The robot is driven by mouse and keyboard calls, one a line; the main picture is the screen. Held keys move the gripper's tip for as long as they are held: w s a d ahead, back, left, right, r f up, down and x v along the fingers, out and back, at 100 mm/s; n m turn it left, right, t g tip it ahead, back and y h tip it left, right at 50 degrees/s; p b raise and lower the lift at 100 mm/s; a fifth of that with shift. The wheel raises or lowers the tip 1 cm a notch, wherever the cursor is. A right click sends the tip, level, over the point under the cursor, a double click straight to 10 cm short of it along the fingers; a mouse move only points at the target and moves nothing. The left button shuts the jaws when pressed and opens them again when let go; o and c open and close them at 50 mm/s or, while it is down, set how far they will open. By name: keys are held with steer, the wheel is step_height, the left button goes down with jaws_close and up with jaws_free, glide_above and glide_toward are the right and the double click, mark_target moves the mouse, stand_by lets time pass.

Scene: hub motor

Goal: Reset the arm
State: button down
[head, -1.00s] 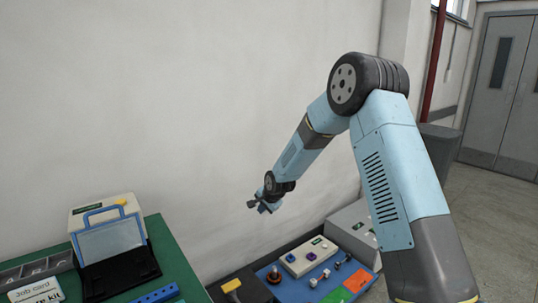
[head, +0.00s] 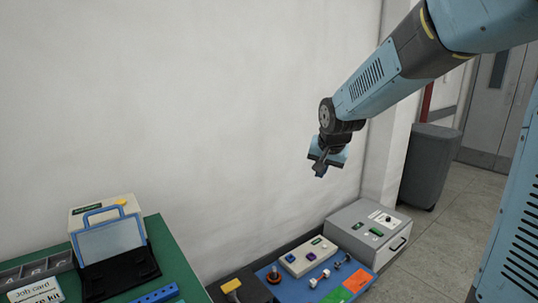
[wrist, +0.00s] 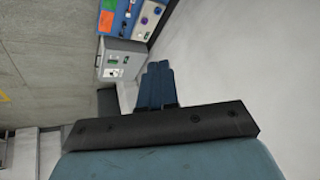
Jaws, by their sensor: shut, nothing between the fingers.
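My gripper (head: 320,170) hangs at the end of my blue arm in the head view, high in front of the white wall. It is well above the blue board and apart from everything. Its fingers point down and are shut with nothing between them. In the wrist view my gripper's blue fingers (wrist: 160,85) lie side by side, with the grey box and the floor far beyond them.
The blue board (head: 275,278) carries several small parts and a beige button box (head: 307,257). A grey box (head: 368,235) stands to its right. A green bench (head: 170,260) with a toolbox (head: 107,225) is at left. A grey bin (head: 430,165) stands by the wall.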

steer(key=s+d+r+n, duration=0.1)
steer(key=s+d, duration=0.2)
steer(key=s, duration=0.6)
steer(key=s+d+r+n, duration=0.1)
steer(key=s+d+r, duration=0.1)
steer(key=s, duration=0.7)
steer(key=s+d+r+n, duration=0.1)
steer(key=s+d, duration=0.3)
steer(key=s, duration=0.5)
steer(key=shift+s+r+g+h, duration=0.2)
steer(key=shift+r+g+h, duration=0.1)
steer(key=shift+r, duration=0.05)
steer(key=shift+a, duration=0.1)
